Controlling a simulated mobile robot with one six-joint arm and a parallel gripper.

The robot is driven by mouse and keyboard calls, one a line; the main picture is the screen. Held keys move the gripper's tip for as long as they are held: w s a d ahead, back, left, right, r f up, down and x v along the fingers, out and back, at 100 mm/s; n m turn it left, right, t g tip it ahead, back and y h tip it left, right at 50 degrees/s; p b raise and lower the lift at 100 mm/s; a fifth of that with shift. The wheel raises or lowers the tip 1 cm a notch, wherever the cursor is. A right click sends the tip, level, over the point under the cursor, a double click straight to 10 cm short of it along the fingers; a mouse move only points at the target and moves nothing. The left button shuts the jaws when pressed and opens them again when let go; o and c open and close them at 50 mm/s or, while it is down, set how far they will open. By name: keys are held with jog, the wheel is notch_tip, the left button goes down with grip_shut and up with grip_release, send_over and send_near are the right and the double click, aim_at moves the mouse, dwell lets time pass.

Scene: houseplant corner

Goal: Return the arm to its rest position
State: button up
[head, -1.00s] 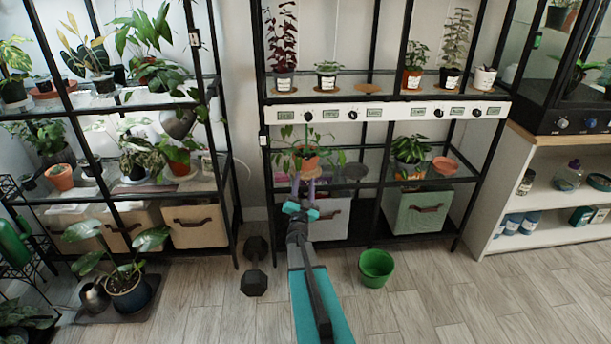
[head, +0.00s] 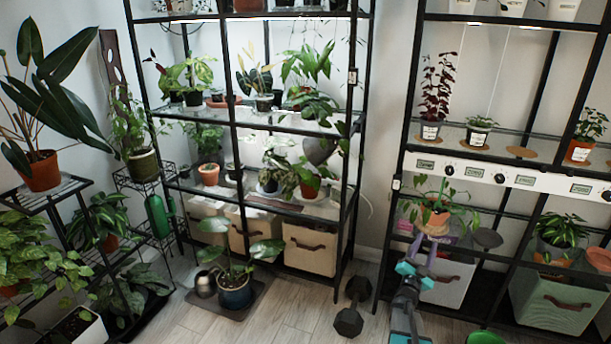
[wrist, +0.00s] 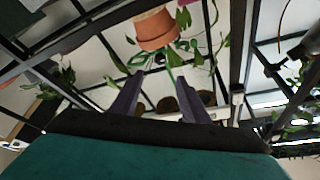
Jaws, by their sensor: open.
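My gripper (head: 426,244) is open, with its purple fingers pointing at the lower shelf of the right rack. A terracotta pot (head: 434,219) with a trailing green plant stands on that shelf just beyond the fingertips. In the wrist view my gripper (wrist: 162,74) shows two spread fingers with nothing held between them. The terracotta pot (wrist: 156,32) appears upside down there, past the tips. Whether a finger touches the pot I cannot tell. My arm comes up from the bottom edge of the head view.
The right rack's posts and shelf edges surround the gripper. A grey bin (head: 450,281) and a green bin (head: 556,300) sit below. A black dumbbell (head: 351,307) and a green bucket (head: 486,338) are on the floor. A potted plant (head: 235,292) stands on a mat (head: 256,292) at left.

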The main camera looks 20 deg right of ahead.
jog(key=w+a+f+n+t+y+p, duration=0.1)
jog(key=w+a+n+y+p, duration=0.3)
jog(key=a, duration=0.8)
jog(key=w+a+f+n+t+y+p, duration=0.1)
jog(key=w+a+t+y+p, duration=0.3)
jog(key=a, duration=0.8)
jog(key=s+a+f+n+g+y+p, duration=0.25)
jog(key=a+f, duration=0.35)
jog(key=a, duration=0.4)
jog(key=s+a+f+n+g+y+p, duration=0.1)
jog(key=a+f+n+g+y+p, duration=0.3)
jog(key=a, duration=0.6)
jog(key=s+a+f+n+g+y+p, duration=0.1)
jog(key=s+a+f+g, duration=0.35)
jog(key=s, duration=0.45)
jog(key=s+a+f+n+g+y+p, duration=0.15)
jog(key=s+a+f+g, duration=0.3)
jog(key=s, duration=0.45)
jog(key=s+r+n+g, duration=0.1)
jog(key=s+g, duration=0.7)
jog(key=s, duration=1.4)
jog(key=shift+s+r+n+g, duration=0.2)
jog(key=shift+r+n+g, duration=0.15)
jog(key=shift+n, duration=0.45)
jog(key=shift+a, duration=0.1)
